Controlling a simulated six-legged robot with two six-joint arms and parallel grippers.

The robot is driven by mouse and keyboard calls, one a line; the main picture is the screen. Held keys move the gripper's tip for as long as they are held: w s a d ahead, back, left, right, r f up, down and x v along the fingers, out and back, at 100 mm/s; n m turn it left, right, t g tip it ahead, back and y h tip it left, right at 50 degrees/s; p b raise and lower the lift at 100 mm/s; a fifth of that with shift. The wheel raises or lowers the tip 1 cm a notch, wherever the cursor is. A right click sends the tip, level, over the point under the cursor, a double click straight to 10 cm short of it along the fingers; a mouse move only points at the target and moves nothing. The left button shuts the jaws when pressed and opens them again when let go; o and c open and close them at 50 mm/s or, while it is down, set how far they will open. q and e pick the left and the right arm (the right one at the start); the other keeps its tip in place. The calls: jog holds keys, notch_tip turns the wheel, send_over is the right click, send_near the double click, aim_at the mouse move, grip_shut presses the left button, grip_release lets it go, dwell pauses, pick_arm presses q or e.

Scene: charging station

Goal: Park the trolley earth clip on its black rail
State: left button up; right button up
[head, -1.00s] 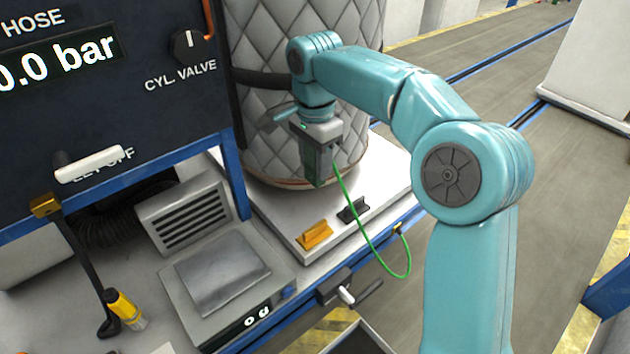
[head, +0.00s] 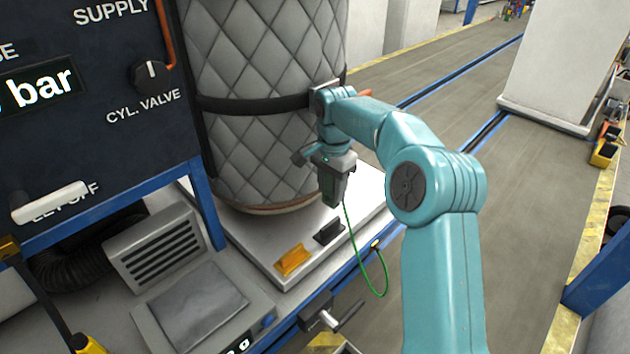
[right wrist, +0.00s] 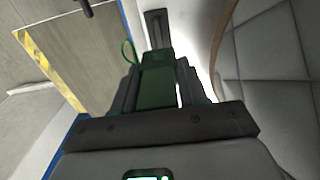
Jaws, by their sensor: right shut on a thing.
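My right gripper (head: 335,198) points down and is shut on the earth clip, a dark green block (right wrist: 157,82) with a green cable (head: 379,275) trailing from it. In the head view the fingers largely hide the clip. The black rail (head: 329,232) is a short dark bar on the pale platform, just below the gripper in the head view. In the right wrist view the rail (right wrist: 155,25) shows beyond the clip's far end. The clip appears held above the rail, apart from it. My left gripper is not in view.
A yellow rail (head: 292,260) sits beside the black one on the platform (head: 250,252). A large quilted grey cylinder (head: 255,150) with a black strap stands close behind my right gripper. The cable loops down over the platform's blue edge. Open floor lies to the right.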

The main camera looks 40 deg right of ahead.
jog(key=shift+r, duration=0.1)
dwell(0.3)
jog(key=shift+p, duration=0.3)
jog(key=shift+s+f+b, duration=0.1)
jog(key=shift+f+b, duration=0.55)
jog(key=shift+f, duration=0.1)
jog(key=b, duration=0.3)
send_over(331, 223)
notch_tip(331, 223, down, 4)
jog(key=shift+f, duration=0.25)
jog(key=shift+p, duration=0.6)
dwell(0.3)
jog(key=shift+f+b, duration=1.4)
jog(key=shift+f, duration=0.65)
